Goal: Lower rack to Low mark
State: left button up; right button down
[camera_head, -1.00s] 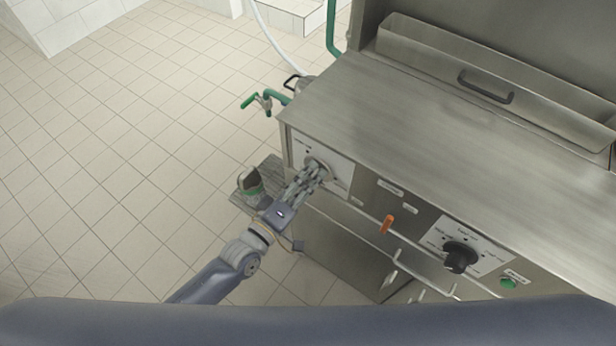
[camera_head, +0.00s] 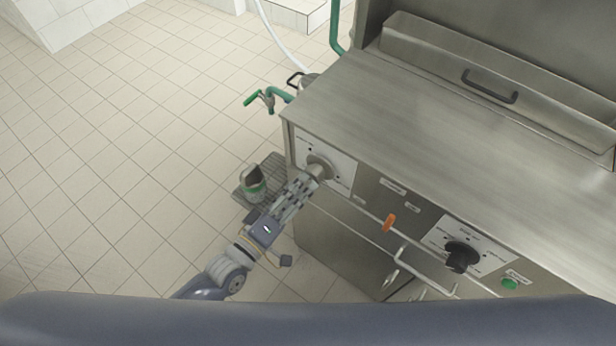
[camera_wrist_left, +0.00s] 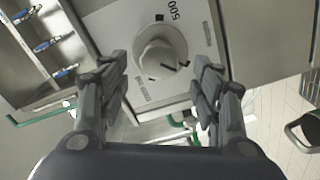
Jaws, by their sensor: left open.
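My left gripper (camera_head: 306,184) is open, just off the round pale knob (camera_head: 319,167) on the left front panel of the steel machine. In the left wrist view the knob (camera_wrist_left: 160,50) shows ahead of and between the two spread fingers, with a "500" mark beside it. I cannot tell whether a finger touches it. I cannot make out a Low mark. My right gripper is not in view.
A black dial (camera_head: 460,256) and a green button (camera_head: 509,283) are on the front further right. The tiled floor at left is clear.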

pick_arm(q)
jog(key=v, duration=0.7)
jog(key=shift+s, duration=0.1)
